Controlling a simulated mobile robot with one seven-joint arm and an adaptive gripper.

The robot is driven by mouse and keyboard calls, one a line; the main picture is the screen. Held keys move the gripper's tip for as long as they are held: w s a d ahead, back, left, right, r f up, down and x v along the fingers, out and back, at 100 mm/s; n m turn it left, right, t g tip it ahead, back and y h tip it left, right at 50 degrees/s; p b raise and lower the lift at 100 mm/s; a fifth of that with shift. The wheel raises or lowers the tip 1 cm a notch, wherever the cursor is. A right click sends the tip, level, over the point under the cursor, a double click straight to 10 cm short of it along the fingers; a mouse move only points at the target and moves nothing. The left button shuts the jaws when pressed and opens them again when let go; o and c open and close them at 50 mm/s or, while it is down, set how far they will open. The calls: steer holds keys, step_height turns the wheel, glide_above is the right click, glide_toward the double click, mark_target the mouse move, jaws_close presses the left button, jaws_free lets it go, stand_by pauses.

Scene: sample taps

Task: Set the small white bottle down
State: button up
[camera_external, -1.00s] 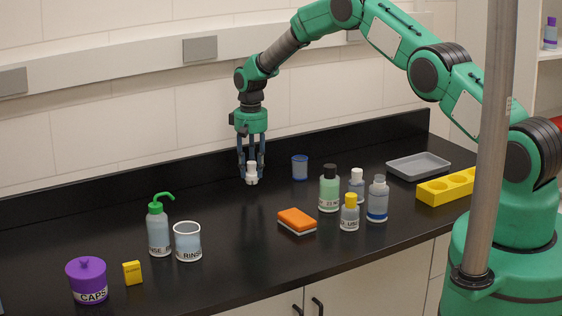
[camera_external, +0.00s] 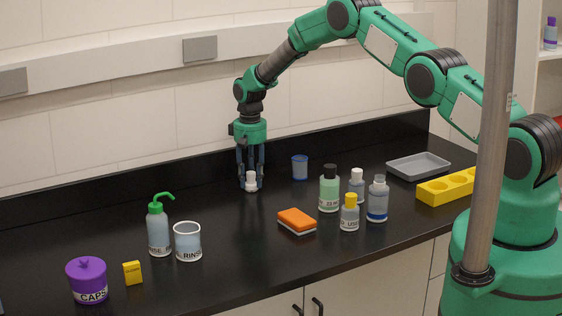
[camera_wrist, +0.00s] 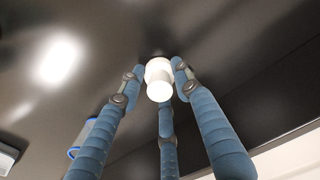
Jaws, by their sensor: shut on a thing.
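The small white bottle (camera_external: 251,182) is upright between the fingers of my gripper (camera_external: 250,177), near the back of the black bench. My gripper points straight down and is shut on the bottle. The bottle's base is at or very close to the bench top; I cannot tell for sure that it touches. In the wrist view the white bottle (camera_wrist: 158,78) shows from above, with the blue fingers of my gripper (camera_wrist: 160,82) around it. The fingers hide parts of its sides.
A blue cup (camera_external: 300,168) stands to the right of my gripper. An orange sponge (camera_external: 296,220) lies in front right, with several bottles beyond it, including a green one (camera_external: 329,190). A wash bottle (camera_external: 158,230) and a rinse beaker (camera_external: 187,242) stand front left. The bench left of my gripper is clear.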

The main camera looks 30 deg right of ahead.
mark_target(251, 172)
steer(key=shift+f, duration=0.15)
steer(key=o, duration=1.2)
steer(key=shift+c, duration=0.2)
steer(key=shift+r, duration=0.2)
step_height(251, 172, up, 12)
steer(key=b, duration=0.1)
stand_by(0.5)
